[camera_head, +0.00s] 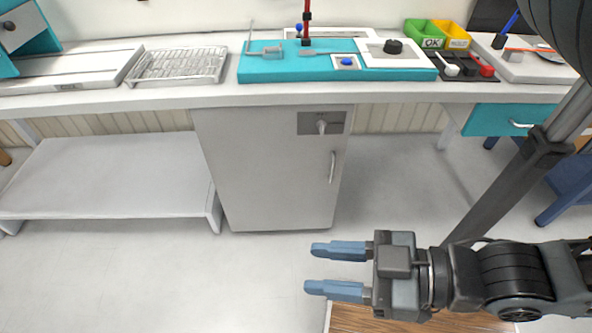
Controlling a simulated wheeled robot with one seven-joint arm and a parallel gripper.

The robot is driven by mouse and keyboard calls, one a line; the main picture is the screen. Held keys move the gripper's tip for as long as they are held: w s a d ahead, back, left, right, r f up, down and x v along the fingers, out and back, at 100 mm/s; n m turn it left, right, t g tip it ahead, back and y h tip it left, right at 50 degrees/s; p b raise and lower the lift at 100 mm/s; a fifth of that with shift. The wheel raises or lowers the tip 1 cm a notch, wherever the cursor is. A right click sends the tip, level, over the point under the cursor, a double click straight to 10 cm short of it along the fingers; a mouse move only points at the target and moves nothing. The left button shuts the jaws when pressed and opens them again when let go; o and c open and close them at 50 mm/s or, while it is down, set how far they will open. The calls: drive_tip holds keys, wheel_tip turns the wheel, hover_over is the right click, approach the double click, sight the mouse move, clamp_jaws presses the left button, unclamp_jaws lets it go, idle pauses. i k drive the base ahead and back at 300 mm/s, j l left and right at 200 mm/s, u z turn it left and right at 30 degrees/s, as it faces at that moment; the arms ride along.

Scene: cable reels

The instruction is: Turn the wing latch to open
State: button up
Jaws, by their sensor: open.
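The wing latch (322,126) is a small light-grey knob on a dark grey plate (338,122) at the upper right of the white cabinet's front. The cabinet door (262,170) looks closed, with a curved metal handle (332,167) below the latch. My gripper (322,268) is open and empty, its two blue fingers pointing left. In the picture it is below the cabinet, apart from the latch and handle. I cannot tell the latch's exact angle.
The workbench (180,97) runs above the cabinet, bearing a teal fixture (270,70), a wire rack (178,65) and green and yellow bins (424,33). A low white shelf (110,172) stands left of the cabinet. Floor in front is clear; a wooden surface (400,322) shows below my gripper.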

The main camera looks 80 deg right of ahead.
sight(321, 125)
drive_tip(key=z, duration=1.2)
